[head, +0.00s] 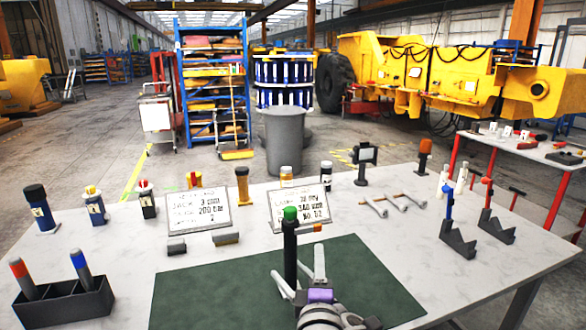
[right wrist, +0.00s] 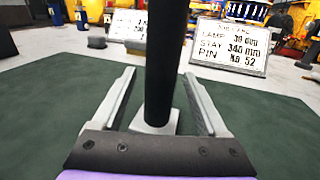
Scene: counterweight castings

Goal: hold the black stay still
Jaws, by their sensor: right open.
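The black stay (head: 290,255) stands upright on the dark green mat (head: 215,285). It has a green cap and a short side arm with an orange end near its top. My right gripper (head: 297,262) has a purple band and is open low around the stay. In the right wrist view the stay's dark post (right wrist: 164,65) rises between the two grey fingers from a pale square foot. A gap shows between the post and each finger. My left gripper is not in view.
Two sign boards (head: 199,210) (head: 299,205) stand behind the mat, with grey blocks (head: 226,237) near them. A black holder (head: 64,304) with red-topped and blue-topped tools is at left. Black notched stands (head: 458,240) are at right. The mat around the stay is mostly clear.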

